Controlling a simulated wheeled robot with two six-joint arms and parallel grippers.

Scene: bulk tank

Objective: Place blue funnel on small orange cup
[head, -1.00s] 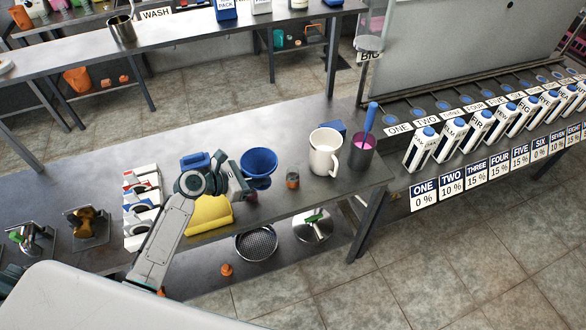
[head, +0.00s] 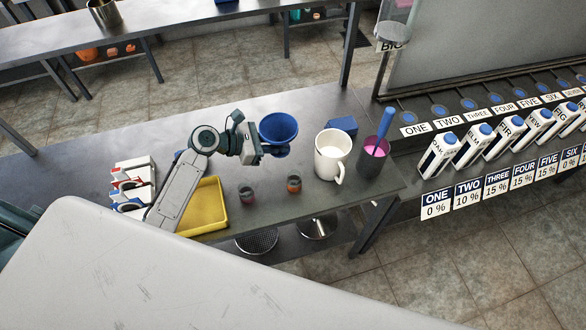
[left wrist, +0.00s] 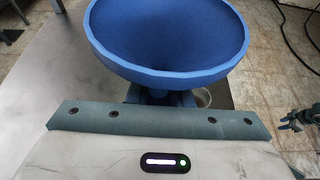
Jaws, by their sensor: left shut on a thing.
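The blue funnel (head: 279,127) is held in my left gripper (head: 262,150), wide mouth up, above the table. In the left wrist view the funnel (left wrist: 168,40) fills the top middle, and its bowl hides the fingertips and most of the stem. The small orange cup (head: 294,184) stands on the table below and slightly right of the funnel in the head view, apart from it. A similar small cup with pinkish contents (head: 247,196) stands to its left. A pale round rim (left wrist: 203,97) shows partly behind the funnel in the wrist view; I cannot tell which cup it is.
A white mug (head: 331,155), a dark cup with a blue-handled tool (head: 372,160) and a blue block (head: 343,125) stand to the right. A yellow tray (head: 205,208) lies left. The table's front edge is close to the small cups.

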